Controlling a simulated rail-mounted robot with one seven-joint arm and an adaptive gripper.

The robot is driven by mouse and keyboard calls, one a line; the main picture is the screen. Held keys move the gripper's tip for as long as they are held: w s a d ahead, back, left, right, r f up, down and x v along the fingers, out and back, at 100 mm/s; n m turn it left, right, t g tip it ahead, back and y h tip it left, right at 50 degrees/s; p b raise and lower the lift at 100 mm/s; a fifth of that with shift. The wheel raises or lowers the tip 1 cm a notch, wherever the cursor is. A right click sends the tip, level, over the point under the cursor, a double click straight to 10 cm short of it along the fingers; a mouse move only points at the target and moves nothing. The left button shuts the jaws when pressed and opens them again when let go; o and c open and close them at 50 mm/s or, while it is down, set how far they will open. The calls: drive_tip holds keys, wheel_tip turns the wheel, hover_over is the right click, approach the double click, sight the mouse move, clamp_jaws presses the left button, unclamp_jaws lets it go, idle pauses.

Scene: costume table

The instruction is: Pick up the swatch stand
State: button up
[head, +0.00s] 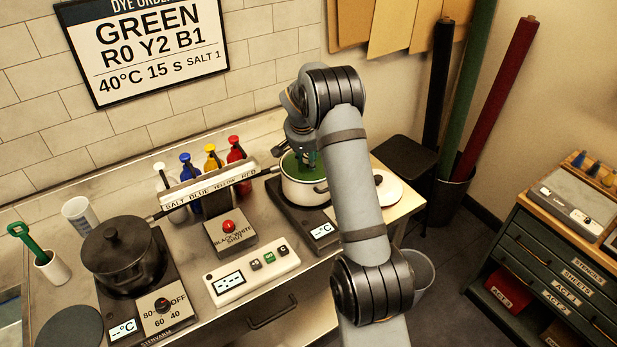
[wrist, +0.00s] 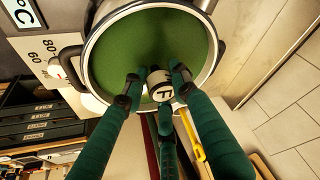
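No object that I can clearly identify as the swatch stand shows in either view. My gripper (head: 306,162) is over the white pot (head: 296,196) at the right of the counter, pointing down at its green contents. In the wrist view, its dark green fingers (wrist: 157,85) frame a small pale rounded piece with a black letter F (wrist: 160,84). I cannot tell what this piece is, or whether the fingers touch it. The green surface in the pot (wrist: 140,45) fills the background behind the fingertips. My arm hides part of the counter in the head view.
A black lidded pot (head: 122,255) stands on a hotplate at left. Several colored bottles (head: 212,160) stand behind a labeled bar (head: 210,190). A white control box (head: 250,275) lies in front. A drawer cabinet (head: 550,255) stands at right, fabric rolls (head: 497,95) behind.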

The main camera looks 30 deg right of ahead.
clamp_jaws()
idle(0.6)
wheel_tip(320, 180, up, 16)
drive_tip(key=p, duration=0.3)
idle(0.4)
wheel_tip(320, 180, up, 3)
drive_tip(key=p, duration=0.3)
idle(0.3)
